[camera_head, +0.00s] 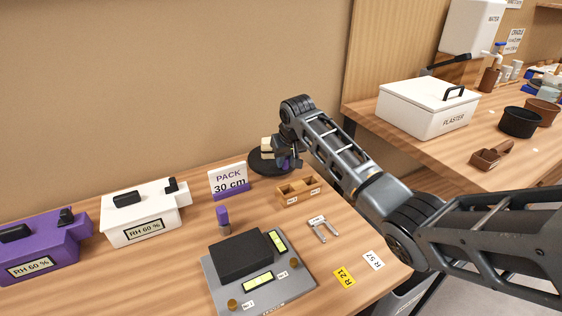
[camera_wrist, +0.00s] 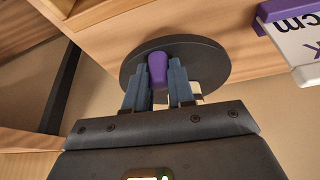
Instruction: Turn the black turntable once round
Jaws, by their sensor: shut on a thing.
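The black turntable (camera_head: 258,166) is a round disc at the back of the wooden bench in the head view. It also shows in the wrist view (camera_wrist: 212,60), with a purple handle (camera_wrist: 158,68) standing on it. My gripper (camera_wrist: 158,88) is at the turntable, with one finger on each side of the purple handle, shut on it. In the head view my gripper (camera_head: 287,160) hides the right part of the disc. A pale block (camera_head: 267,146) shows beside my gripper over the disc; its lower part is hidden.
A "PACK 30 cm" sign (camera_head: 228,178) stands left of the turntable. A small wooden box (camera_head: 299,192) sits close in front. A grey device with a black block (camera_head: 240,255), a caliper-like tool (camera_head: 323,230) and white (camera_head: 143,213) and purple (camera_head: 40,250) boxes occupy the bench.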

